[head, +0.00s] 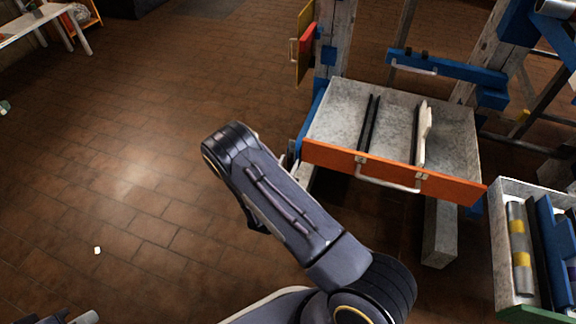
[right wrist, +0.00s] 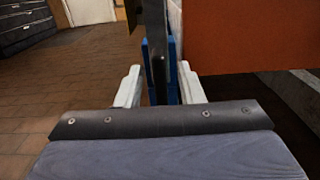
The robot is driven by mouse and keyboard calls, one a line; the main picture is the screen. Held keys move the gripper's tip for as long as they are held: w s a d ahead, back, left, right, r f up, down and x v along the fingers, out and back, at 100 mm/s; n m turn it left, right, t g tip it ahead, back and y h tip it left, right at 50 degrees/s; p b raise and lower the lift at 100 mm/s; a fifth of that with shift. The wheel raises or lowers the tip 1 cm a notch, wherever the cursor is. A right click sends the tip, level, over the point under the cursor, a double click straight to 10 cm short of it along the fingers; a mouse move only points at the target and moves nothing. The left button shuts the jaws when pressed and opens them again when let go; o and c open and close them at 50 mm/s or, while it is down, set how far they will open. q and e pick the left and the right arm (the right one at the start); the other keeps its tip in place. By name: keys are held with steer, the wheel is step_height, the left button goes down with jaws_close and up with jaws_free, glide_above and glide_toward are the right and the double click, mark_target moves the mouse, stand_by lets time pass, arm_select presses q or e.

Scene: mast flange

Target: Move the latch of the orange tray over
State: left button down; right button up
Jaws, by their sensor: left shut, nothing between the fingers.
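The orange tray (head: 385,174) is a grey drawer with an orange front and a pale handle (head: 388,183), pulled out from the rack in the head view. Its orange side also shows in the right wrist view (right wrist: 245,35). A dark upright bar (right wrist: 157,40), likely the latch, stands beside it. My right gripper (right wrist: 160,88) has its pale fingers apart on either side of this bar, with no clear contact. In the head view my right arm hides most of this gripper, by the tray's left end. My left gripper (head: 78,318) is at the bottom left edge, shut, empty and partly cut off.
A blue upright (right wrist: 172,70) stands behind the bar. A tray with a green front (head: 535,315) holds rolls at the lower right. A yellow door-like panel (head: 304,45) is at the rack's upper left. The tiled floor at left is mostly clear.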

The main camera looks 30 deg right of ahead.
jaws_close()
